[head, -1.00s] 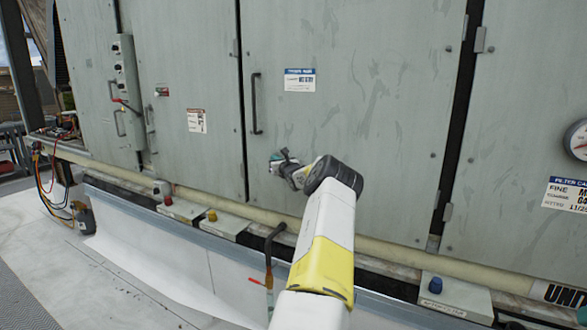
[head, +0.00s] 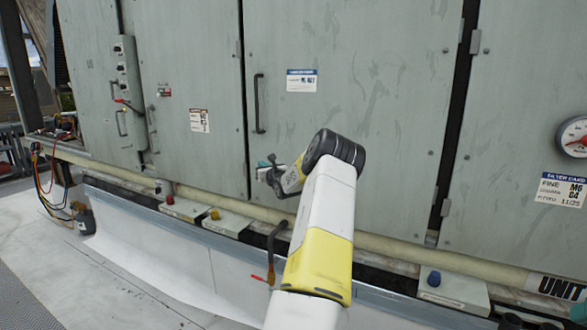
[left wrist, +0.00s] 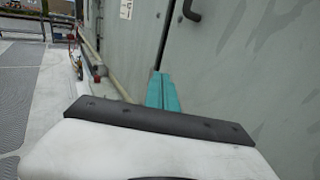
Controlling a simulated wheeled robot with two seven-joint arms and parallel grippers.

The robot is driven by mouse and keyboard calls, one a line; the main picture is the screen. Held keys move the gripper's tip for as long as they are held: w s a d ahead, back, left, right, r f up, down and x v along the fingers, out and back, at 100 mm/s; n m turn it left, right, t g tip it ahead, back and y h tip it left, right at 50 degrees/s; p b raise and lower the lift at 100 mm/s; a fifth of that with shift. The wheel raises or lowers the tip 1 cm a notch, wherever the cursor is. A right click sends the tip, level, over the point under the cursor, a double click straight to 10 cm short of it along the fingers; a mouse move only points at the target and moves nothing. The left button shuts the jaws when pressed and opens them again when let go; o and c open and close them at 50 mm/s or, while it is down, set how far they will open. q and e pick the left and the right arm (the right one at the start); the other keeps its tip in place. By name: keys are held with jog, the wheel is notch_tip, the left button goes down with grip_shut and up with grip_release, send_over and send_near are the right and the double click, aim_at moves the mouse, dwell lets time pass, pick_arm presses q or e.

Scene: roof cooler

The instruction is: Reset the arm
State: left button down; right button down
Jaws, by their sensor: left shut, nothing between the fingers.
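My left arm reaches up from the bottom of the head view, white with a yellow band and a black joint. Its gripper (head: 264,170) is small and partly hidden by the wrist, in front of the grey cooler panels, below the black door handle (head: 259,104). In the left wrist view the teal fingers (left wrist: 161,91) lie together, shut and empty, pointing along the cabinet front. A gap between them and the panel cannot be judged.
Grey cabinet doors (head: 350,80) fill the back. A round gauge (head: 574,138) is at the right. Coloured hoses (head: 45,185) hang at the left. The roof floor (head: 110,270) is open at lower left.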

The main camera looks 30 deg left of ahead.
pick_arm(q)
jog(key=shift+s+d, duration=0.2)
jog(key=shift+s, duration=1.1)
jog(key=s+d+r+n+g+h, duration=0.3)
jog(key=s+d+r+n+g, duration=0.35)
jog(key=s+d+n, duration=0.6)
jog(key=s+d+n+t+h, duration=0.1)
jog(key=s+d+n+h, duration=0.2)
jog(key=d, duration=1.2)
jog(key=s+d+n+t+h, duration=0.1)
jog(key=s+d+n+h, duration=0.3)
jog(key=s+d+h, duration=0.3)
jog(key=s+d+r+n+t+h, duration=0.1)
jog(key=s+d+n+h, duration=0.3)
jog(key=s+d, duration=0.8)
jog(key=d, duration=1.1)
jog(key=shift+s+d+t+h, duration=0.3)
jog(key=shift+s+t+h, duration=0.05)
jog(key=shift+h, duration=0.05)
jog(key=shift+r, duration=0.1)
